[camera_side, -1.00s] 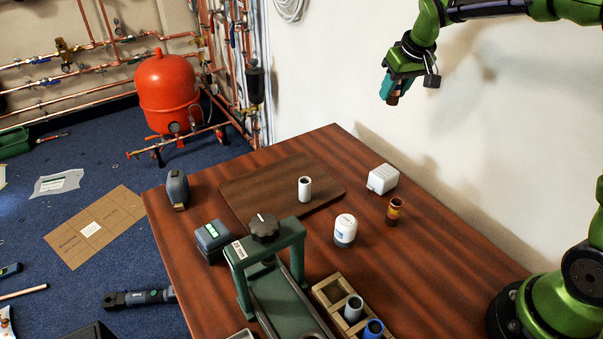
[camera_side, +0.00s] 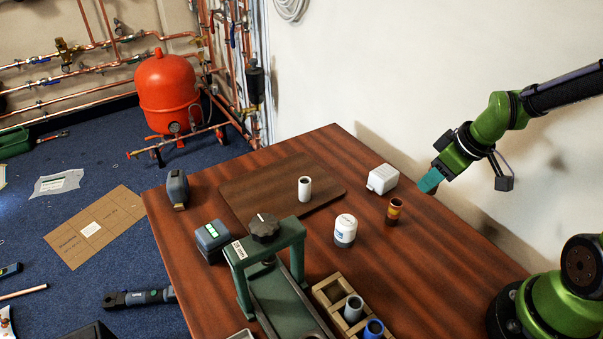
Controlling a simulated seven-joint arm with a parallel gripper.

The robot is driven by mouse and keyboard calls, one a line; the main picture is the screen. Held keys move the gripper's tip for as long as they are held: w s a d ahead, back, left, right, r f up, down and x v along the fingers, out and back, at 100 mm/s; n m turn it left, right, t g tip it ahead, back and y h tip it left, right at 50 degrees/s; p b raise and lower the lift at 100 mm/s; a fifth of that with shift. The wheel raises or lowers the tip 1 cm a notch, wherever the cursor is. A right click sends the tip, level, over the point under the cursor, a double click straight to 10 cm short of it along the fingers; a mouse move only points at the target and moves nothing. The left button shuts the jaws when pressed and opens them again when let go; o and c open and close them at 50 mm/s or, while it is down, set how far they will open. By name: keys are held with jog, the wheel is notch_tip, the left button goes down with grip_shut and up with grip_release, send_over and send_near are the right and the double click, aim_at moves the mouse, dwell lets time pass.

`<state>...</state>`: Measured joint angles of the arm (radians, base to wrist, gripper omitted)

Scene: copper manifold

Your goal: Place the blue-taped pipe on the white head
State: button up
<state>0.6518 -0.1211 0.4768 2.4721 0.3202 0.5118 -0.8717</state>
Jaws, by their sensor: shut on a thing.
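My gripper (camera_side: 429,182) is at the right, above the table's back edge near the wall, with teal fingers pointing down and left. It is shut on a small piece that the fingers hide now; a copper-coloured end showed below them earlier. No blue tape can be made out on it.
A copper-coloured cylinder with a yellow band (camera_side: 394,211) stands just below-left of my gripper, close to a white box (camera_side: 382,179). A white jar (camera_side: 345,230) stands mid-table. A green press frame (camera_side: 241,284) rises at the front. The brown board (camera_side: 262,188) has free room.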

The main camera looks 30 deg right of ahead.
jog(key=w, duration=0.4)
jog(key=w+f, duration=0.1)
jog(key=w, duration=0.3)
jog(key=w+d, duration=0.1)
jog(key=w, duration=0.4)
jog(key=shift+f, duration=0.15)
jog(key=shift+s+x, duration=0.2)
jog(key=shift+x, duration=0.65)
jog(key=shift+s+x, duration=0.15)
jog(key=shift+x, duration=0.7)
jog(key=shift+f, duration=0.35)
jog(key=o, duration=1)
jog(key=shift+o, duration=0.2)
jog(key=shift+d, duration=0.1)
jog(key=a+v, duration=0.1)
jog(key=v, duration=1)
jog(key=s+a+r+m+t, duration=0.1)
jog(key=s+a+r+m, duration=0.1)
jog(key=s, duration=0.3)
jog(key=s+a+r+m, duration=0.2)
jog(key=s+r, duration=0.1)
jog(key=s, duration=0.2)
jog(key=s+a+r+m+t+y, duration=0.1)
jog(key=s+a+r+m, duration=0.1)
jog(key=s, duration=0.4)
jog(key=shift+r+t, duration=0.3)
jog(key=shift+r, duration=0.35)
